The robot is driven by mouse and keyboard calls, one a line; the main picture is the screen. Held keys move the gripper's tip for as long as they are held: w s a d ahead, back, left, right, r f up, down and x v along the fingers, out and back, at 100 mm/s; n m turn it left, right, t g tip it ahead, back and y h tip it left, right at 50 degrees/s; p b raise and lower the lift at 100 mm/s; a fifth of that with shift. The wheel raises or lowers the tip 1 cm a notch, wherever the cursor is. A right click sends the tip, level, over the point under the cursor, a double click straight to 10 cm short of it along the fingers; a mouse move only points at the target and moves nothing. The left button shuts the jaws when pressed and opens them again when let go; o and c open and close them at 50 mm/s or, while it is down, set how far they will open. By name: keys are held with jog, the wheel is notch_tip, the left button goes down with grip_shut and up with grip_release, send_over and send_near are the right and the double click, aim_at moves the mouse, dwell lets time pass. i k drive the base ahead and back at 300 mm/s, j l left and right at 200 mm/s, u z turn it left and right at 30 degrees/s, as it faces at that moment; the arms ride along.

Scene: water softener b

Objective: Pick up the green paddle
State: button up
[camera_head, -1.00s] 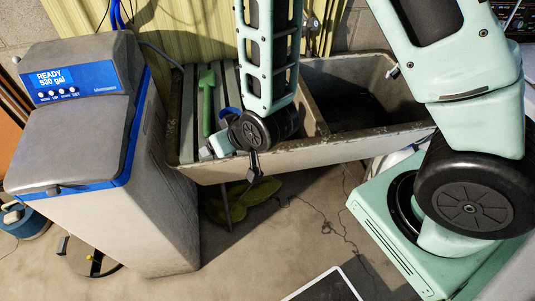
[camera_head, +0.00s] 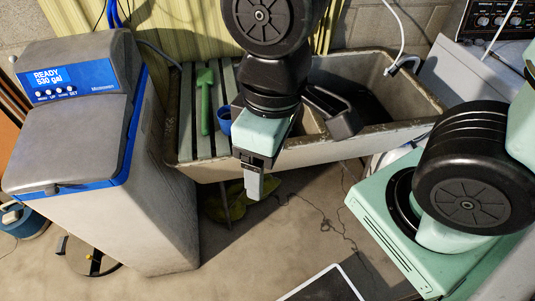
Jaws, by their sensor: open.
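The green paddle (camera_head: 205,101) lies on the grey slats at the left part of the sink, its broad end at the back and its handle toward the front. My gripper (camera_head: 253,187) hangs in front of the sink's front rim, to the right of and nearer than the paddle. It points down and is apart from the paddle. It is open, with nothing seen in it. Its fingers overlap from this angle, so the gap between them is hidden.
A blue cup (camera_head: 224,121) stands right of the paddle, close to my gripper. The stone sink (camera_head: 215,168) has a raised front rim. A grey water softener (camera_head: 70,145) stands close on the left. A dark object (camera_head: 338,118) sits in the sink's right part.

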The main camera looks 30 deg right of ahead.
aim_at(205, 76)
jog(key=z, duration=1.3)
jog(key=u, duration=1.3)
jog(key=i+j+z, duration=0.25)
jog(key=i, duration=0.25)
jog(key=i+j+z, duration=0.3)
jog(key=i, duration=0.15)
